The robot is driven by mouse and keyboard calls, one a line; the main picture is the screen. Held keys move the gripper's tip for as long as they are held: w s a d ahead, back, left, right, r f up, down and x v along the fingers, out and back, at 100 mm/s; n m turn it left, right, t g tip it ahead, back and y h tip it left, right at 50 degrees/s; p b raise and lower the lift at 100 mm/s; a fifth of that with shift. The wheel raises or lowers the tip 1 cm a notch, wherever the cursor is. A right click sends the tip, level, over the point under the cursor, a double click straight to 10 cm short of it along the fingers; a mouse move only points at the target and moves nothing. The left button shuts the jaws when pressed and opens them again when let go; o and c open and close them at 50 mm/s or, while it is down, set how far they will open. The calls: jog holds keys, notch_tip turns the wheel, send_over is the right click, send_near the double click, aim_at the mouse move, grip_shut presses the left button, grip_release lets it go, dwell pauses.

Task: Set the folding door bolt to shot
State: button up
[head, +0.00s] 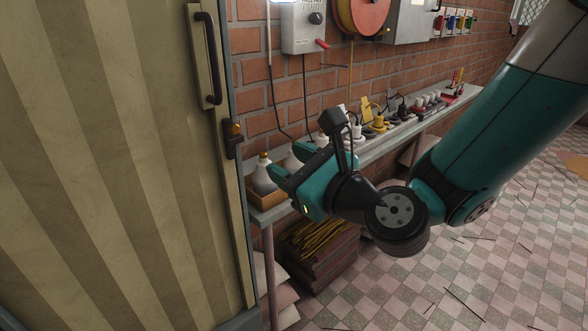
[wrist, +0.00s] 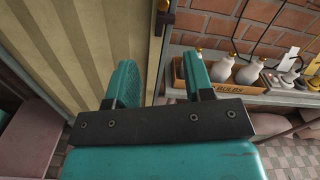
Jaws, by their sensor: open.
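The cream folding door (head: 110,170) fills the left of the head view, with a dark upright pull handle (head: 210,60) near its edge. Below the handle is the small dark bolt (head: 232,140) with an orange-yellow part, at the door's edge beside the frame. I cannot tell its position. My gripper (head: 274,177) is open and empty, right of and a little below the bolt, apart from it. In the wrist view the open fingers (wrist: 160,72) stand either side of the door's edge strip. A dark piece, apparently the bolt (wrist: 163,7), shows at the top edge, beyond the fingers.
A narrow bench (head: 385,143) runs along the brick wall, with a box of white bottle-shaped bulbs (wrist: 180,76) close to my gripper's right. Plugs and sockets stand farther along. The tiled floor at right is mostly open, with scattered thin sticks.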

jog(key=v, duration=0.2)
jog(key=shift+s+d, duration=0.1)
jog(key=shift+d, duration=0.15)
jog(key=s+r+n+g+p, duration=0.3)
jog(key=s+n+g, duration=0.5)
jog(key=n, duration=0.9)
jog(key=s+d+r+n+g+h+p, duration=0.1)
jog(key=s+d+n+g+h+p, duration=0.2)
jog(key=d+n, duration=1)
jog(key=s+g+h, duration=0.2)
jog(key=s+h, duration=0.3)
jog(key=s, duration=0.2)
jog(key=shift+s+d+n, duration=0.3)
jog(key=shift+s+d, duration=0.1)
